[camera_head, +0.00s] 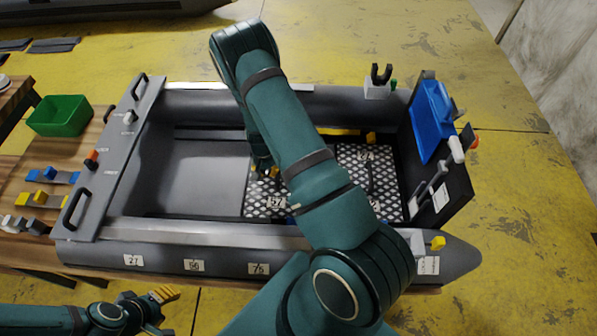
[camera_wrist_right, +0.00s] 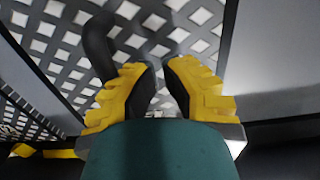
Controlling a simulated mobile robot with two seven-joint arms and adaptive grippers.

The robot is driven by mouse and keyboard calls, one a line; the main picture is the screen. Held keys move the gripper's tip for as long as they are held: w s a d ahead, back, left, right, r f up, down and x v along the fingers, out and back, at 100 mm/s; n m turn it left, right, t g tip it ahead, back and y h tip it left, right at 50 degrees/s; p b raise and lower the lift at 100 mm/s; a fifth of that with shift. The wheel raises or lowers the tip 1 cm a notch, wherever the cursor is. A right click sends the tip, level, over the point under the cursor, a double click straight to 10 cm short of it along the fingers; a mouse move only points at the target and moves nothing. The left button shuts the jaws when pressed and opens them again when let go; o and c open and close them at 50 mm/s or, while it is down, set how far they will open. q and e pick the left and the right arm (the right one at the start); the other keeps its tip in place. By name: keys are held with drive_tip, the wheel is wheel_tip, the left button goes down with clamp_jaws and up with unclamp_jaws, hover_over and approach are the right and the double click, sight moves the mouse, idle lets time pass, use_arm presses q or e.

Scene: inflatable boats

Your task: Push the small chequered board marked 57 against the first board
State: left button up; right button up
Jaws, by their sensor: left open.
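The small chequered board marked 57 (camera_head: 258,208) lies flat on the boat floor, partly hidden by my right arm. The first chequered board (camera_head: 385,183) lies to its right. My arm covers the place between them in the head view. In the right wrist view, the patterned board (camera_wrist_right: 190,20) is under my right gripper (camera_wrist_right: 162,82). Its yellow fingers are partly apart, with no object clear between them. A dark curved handle (camera_wrist_right: 98,45) passes behind one finger; I cannot tell if they touch. My left gripper (camera_head: 160,297) is open and empty, outside the boat.
The grey inflatable boat (camera_head: 190,252) surrounds the boards with raised tubes. Bare grey floor (camera_head: 205,165) lies left of board 57. A blue panel (camera_head: 432,120) stands at the right end. A green bin (camera_head: 60,115) sits on the wooden table at left.

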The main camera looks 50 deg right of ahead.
drive_tip(key=shift+s+d+b, duration=0.3)
drive_tip(key=shift+s+d, duration=1)
drive_tip(key=shift+s, duration=0.2)
drive_tip(key=shift+s+d+b, duration=0.3)
drive_tip(key=shift+s+d, duration=0.95)
drive_tip(key=shift+s, duration=0.2)
drive_tip(key=shift+w+a, duration=0.75)
drive_tip(key=shift+w, duration=0.1)
drive_tip(key=shift+r+p, duration=0.65)
wheel_tip(320, 180, up, 8)
drive_tip(key=p, duration=0.5)
drive_tip(key=shift+f, duration=0.15)
drive_tip(key=shift+p, duration=0.35)
